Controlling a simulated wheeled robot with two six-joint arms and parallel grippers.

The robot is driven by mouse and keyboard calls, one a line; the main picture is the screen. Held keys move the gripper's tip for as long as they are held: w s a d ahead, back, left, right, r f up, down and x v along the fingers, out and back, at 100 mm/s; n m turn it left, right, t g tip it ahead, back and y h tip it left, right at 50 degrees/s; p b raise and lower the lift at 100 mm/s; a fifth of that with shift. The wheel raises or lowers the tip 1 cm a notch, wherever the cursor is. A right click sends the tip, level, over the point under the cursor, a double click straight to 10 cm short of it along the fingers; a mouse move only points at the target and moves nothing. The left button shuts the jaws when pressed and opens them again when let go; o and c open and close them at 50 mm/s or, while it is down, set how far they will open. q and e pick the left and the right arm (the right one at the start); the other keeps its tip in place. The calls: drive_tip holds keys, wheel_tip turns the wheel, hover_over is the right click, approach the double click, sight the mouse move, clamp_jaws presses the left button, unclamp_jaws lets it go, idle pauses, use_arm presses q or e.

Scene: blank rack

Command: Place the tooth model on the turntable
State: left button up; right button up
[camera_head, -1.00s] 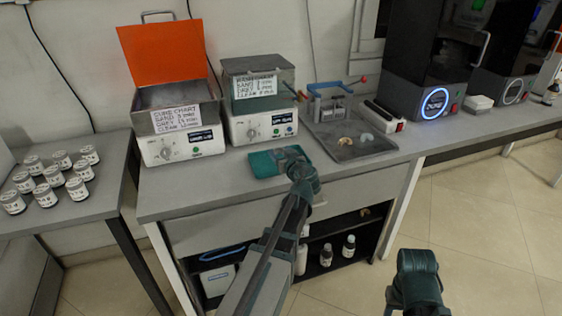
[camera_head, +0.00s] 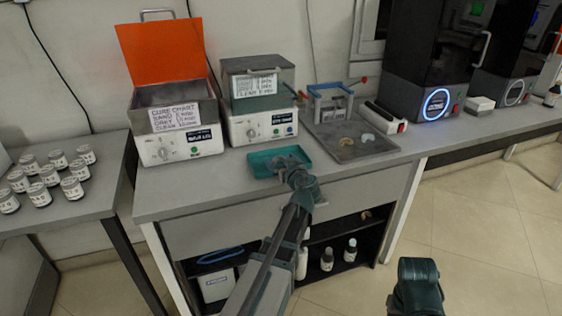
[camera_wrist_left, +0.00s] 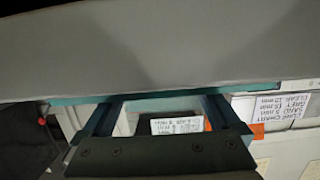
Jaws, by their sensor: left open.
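Two small arch-shaped pieces lie on the grey tray at the back right of the bench: a cream tooth model (camera_head: 345,141) and a paler, bluish one (camera_head: 367,138). My left gripper (camera_head: 286,163) is over the teal tray (camera_head: 259,163) at the bench front, well to the left of and apart from the models. In the left wrist view its two fingers (camera_wrist_left: 163,106) are spread with nothing held between them. I cannot make out a turntable; the inside of the open orange-lidded box (camera_head: 172,95) is mostly hidden. Only part of my right arm shows, at the bottom.
A closed-lid box (camera_head: 258,95) stands beside the orange-lidded one. A blue-framed device (camera_head: 330,103) with a red knob is on the grey tray (camera_head: 372,152). Dark machines (camera_head: 432,60) stand to the right. Several jars (camera_head: 50,174) fill the left table. The bench's front left is clear.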

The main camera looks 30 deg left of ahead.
use_arm(q)
drive_tip(key=p+v, duration=0.2)
drive_tip(key=v, duration=1.2)
drive_tip(key=shift+a+r+p, duration=0.15)
drive_tip(key=shift+p, duration=0.25)
drive_tip(key=shift+c, duration=0.2)
